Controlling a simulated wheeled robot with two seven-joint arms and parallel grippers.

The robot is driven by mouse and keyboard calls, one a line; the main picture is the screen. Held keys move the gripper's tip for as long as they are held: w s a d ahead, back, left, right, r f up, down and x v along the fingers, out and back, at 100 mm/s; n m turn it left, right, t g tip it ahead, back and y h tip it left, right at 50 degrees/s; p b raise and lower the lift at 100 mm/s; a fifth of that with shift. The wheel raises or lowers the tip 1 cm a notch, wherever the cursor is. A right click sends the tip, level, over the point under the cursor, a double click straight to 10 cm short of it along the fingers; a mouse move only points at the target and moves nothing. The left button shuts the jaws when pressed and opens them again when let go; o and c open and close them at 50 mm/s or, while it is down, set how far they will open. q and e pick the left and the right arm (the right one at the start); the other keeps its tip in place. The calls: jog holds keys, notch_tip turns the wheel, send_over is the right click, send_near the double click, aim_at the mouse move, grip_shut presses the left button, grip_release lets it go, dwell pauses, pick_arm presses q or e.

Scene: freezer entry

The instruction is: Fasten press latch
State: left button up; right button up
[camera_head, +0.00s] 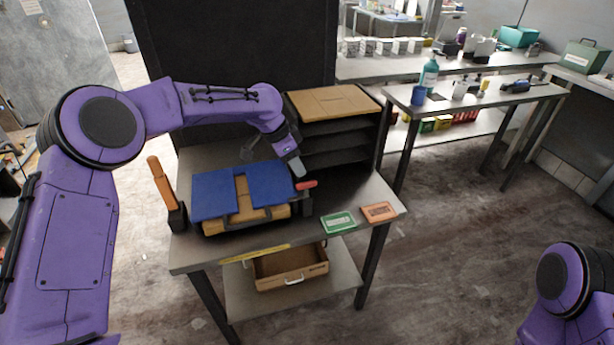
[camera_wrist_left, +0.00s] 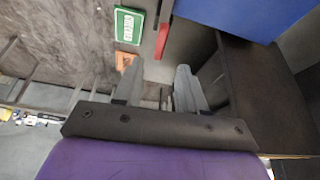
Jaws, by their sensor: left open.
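The press (camera_head: 245,195) sits on the metal table, with blue plates on top and a wooden part between and beneath them. Its blue plate also shows in the left wrist view (camera_wrist_left: 235,14). A short red handle (camera_head: 306,185), which looks like the latch, sticks out at its right side and appears as a red bar in the left wrist view (camera_wrist_left: 163,37). An orange lever (camera_head: 160,178) stands upright, slightly tilted, at the left. My left gripper (camera_head: 297,166) is open and empty, just above and behind the red handle, apparently apart from it. My right gripper is out of view.
A green card (camera_head: 338,222) and an orange card (camera_head: 379,212) lie at the table's front right. A dark shelf unit with a wooden top (camera_head: 333,101) stands close behind the gripper. An open drawer-like box (camera_head: 290,268) is below.

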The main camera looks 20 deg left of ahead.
aim_at(306, 183)
pick_arm(q)
jog(key=p+x, duration=0.1)
jog(key=x, duration=0.5)
jog(key=shift+w+f, duration=0.1)
jog(key=shift+f, duration=0.2)
jog(key=shift+d+f, duration=0.15)
jog(key=shift+f, duration=0.15)
grip_shut()
jog(key=shift+m, duration=0.6)
grip_release()
